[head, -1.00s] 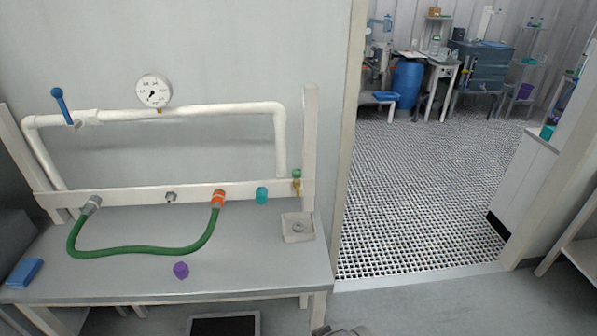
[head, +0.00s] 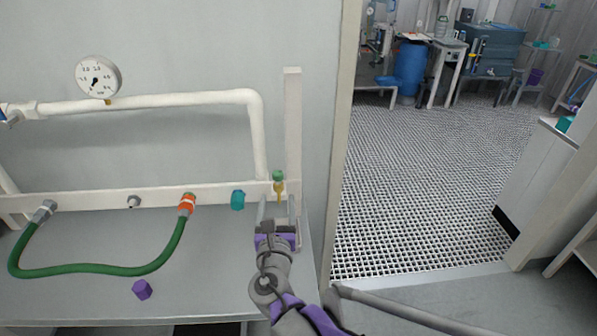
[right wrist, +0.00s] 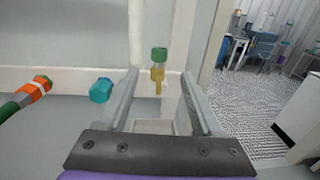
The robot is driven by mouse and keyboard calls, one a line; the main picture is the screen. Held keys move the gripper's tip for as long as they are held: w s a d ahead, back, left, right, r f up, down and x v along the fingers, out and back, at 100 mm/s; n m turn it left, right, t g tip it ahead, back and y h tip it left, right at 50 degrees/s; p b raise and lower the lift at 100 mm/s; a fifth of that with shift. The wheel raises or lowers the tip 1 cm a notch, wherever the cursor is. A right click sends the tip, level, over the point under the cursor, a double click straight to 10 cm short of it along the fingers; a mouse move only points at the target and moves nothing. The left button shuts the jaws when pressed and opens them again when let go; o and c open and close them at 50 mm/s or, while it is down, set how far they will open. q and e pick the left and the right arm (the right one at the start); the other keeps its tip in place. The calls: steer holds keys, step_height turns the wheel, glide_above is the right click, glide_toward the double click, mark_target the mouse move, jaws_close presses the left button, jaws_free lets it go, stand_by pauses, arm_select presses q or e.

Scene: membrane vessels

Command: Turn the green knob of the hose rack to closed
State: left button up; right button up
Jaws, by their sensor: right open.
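The green knob (head: 278,175) sits on a small brass valve (head: 279,190) at the right end of the white rack rail (head: 100,200). In the right wrist view the green knob (right wrist: 159,54) stands on its brass body (right wrist: 158,79), between and beyond my fingers. My right gripper (head: 276,208) is open and empty just in front of and below the knob, over the bench's right end. Its two fingers also frame the valve in the right wrist view (right wrist: 160,85). I cannot see contact with the knob. My left gripper is not in view.
A teal cap (head: 238,200) is on the rail just left of the valve. A green hose (head: 110,268) with an orange coupling (head: 187,204) hangs further left. A purple block (head: 142,289) lies on the bench. A white post (head: 292,130) stands right of the valve.

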mark_target(278, 179)
steer(key=w, duration=0.7)
steer(key=w+p, duration=0.1)
steer(key=w, duration=0.2)
steer(key=shift+w+d, duration=0.2)
steer(key=shift+d, duration=0.05)
jaws_close()
